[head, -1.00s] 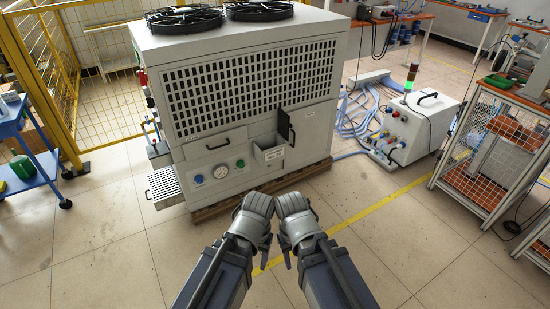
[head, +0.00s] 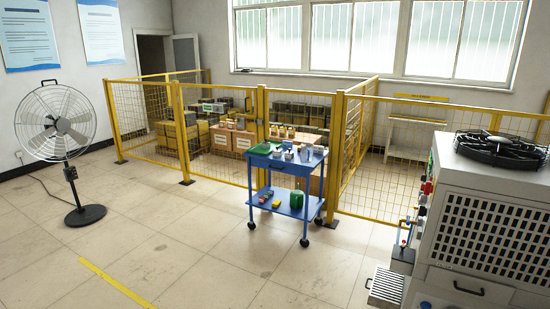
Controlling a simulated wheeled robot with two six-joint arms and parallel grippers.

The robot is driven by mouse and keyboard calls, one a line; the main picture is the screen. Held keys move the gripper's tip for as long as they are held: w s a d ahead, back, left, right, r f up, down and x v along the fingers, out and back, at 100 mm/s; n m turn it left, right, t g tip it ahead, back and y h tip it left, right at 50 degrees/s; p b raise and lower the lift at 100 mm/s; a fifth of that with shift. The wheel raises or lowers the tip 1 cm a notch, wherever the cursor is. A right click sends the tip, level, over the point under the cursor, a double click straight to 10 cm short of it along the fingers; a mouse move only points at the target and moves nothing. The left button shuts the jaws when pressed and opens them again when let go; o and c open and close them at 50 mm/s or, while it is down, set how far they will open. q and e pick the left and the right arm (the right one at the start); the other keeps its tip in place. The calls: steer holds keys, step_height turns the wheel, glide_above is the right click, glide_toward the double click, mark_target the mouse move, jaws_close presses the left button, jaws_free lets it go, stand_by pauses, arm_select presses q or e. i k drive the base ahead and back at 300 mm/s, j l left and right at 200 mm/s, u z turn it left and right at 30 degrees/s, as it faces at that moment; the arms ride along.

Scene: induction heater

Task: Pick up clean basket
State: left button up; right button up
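I cannot tell any thing in the head view for certain as the clean basket. A pale, slatted box-like part (head: 387,286) with a dark handle sticks out low at the left side of the big grey machine (head: 490,205), at the bottom right of the picture. It looks somewhat like a basket, but its inside is hard to make out. Neither of my grippers shows in the head view now, so what they hold cannot be seen.
A blue wheeled cart (head: 285,165) stands in the middle with small items and a green can (head: 296,199). Behind it a yellow mesh fence (head: 215,130) encloses stacked boxes. A floor fan (head: 62,135) stands at left. The floor (head: 180,230) between is open.

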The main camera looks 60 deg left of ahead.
mark_target(277, 153)
steer(key=j+u, duration=0.25)
steer(key=u, duration=0.15)
steer(key=i+j+u, duration=0.15)
steer(key=u, duration=0.25)
steer(key=i+j+u, duration=0.3)
steer(key=i+j, duration=0.3)
steer(key=j, duration=0.25)
steer(key=i+j+u, duration=0.3)
steer(key=i+j, duration=1.1)
steer(key=i+j+u, duration=0.05)
steer(key=i, duration=0.05)
